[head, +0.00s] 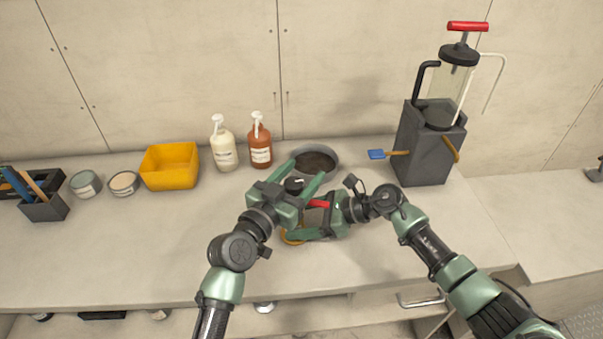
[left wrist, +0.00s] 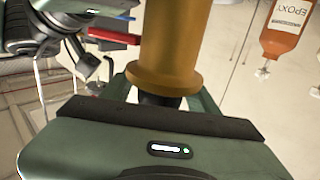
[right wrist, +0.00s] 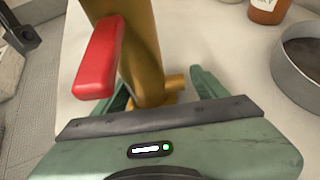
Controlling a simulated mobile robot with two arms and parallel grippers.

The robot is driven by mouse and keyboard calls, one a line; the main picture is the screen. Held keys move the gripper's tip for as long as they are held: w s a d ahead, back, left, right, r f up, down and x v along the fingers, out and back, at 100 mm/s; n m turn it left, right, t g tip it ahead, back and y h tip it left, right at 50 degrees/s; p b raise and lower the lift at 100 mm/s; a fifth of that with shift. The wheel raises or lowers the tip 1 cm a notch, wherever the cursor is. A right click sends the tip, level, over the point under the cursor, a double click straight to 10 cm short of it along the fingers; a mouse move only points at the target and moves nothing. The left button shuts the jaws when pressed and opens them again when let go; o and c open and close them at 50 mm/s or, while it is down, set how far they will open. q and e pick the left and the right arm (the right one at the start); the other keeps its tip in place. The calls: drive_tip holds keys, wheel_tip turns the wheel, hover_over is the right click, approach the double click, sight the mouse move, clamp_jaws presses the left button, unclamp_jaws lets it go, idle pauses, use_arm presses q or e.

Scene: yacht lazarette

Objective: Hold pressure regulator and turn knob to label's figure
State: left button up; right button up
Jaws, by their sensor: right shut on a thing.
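The pressure regulator has a brass body, seen in the left wrist view (left wrist: 170,45) and the right wrist view (right wrist: 145,50). A red lever (head: 318,204) sticks out from its side. Its black knob (head: 294,185) is on top in the head view. My right gripper (head: 318,222) is shut on the brass body and mostly hides it. My left gripper (head: 298,184) is at the knob, with a finger on either side; gaps show between fingers and knob, so it looks open around it. No label or figure on the regulator is readable.
Behind the grippers stand a grey bowl (head: 328,151), an orange epoxy bottle (head: 260,146) and a white bottle (head: 223,153). A yellow bin (head: 170,178) is to the left. A dark box with a pump (head: 424,150) stands at right. The left front of the bench is clear.

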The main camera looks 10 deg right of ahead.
use_arm(q)
drive_tip(key=shift+r, duration=0.15)
drive_tip(key=v, duration=1.2)
